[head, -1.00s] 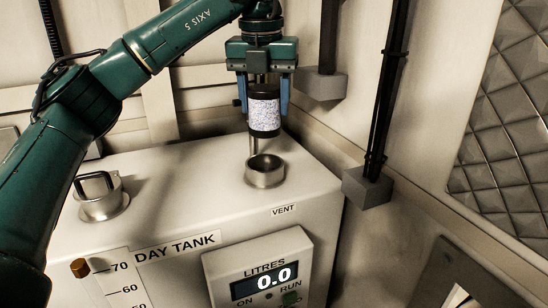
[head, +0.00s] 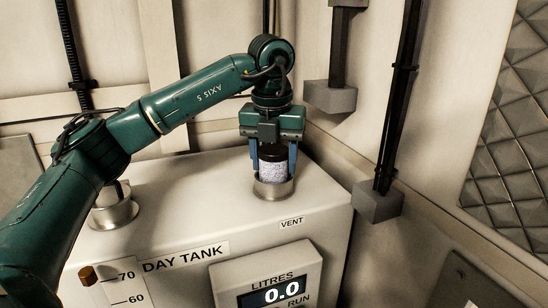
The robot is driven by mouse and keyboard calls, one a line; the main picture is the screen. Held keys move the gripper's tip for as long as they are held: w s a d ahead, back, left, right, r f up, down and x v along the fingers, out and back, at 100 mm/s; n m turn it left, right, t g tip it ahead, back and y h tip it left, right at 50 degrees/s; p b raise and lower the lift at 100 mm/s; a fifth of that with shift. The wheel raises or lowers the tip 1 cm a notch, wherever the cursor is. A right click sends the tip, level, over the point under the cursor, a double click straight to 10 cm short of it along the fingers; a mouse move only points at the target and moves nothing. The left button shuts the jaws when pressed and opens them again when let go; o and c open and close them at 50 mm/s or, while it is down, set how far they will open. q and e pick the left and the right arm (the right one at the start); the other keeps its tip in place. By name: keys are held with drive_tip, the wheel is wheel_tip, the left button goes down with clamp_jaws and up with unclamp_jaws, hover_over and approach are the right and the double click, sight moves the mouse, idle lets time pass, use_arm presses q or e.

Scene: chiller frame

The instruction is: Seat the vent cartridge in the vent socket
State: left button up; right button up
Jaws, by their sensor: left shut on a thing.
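The vent cartridge (head: 272,166) is a dark-capped cylinder with a speckled white and blue band. My left gripper (head: 273,168) is shut on it from above, with blue fingers on either side. The cartridge is upright, and its lower end is at or inside the mouth of the vent socket (head: 273,189), a short metal cup on top of the tank behind the VENT label. The rim hides its lower end, so I cannot tell how deep it sits. My right gripper is not in view.
The day tank's pale top (head: 190,190) is mostly clear. A metal filler neck (head: 114,213) stands at its left, partly behind my left arm. Black conduits with grey blocks (head: 377,202) run down the wall at right. A litres display (head: 272,285) reads 0.0.

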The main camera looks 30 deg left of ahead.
use_arm(q)
drive_tip(key=o, duration=1)
drive_tip(key=shift+o, duration=0.2)
drive_tip(key=r, duration=0.4)
drive_tip(key=s+r+p, duration=0.1)
drive_tip(key=r, duration=0.7)
drive_tip(key=shift+s+d+p, duration=0.2)
drive_tip(key=shift+s+p, duration=0.05)
drive_tip(key=shift+p, duration=0.1)
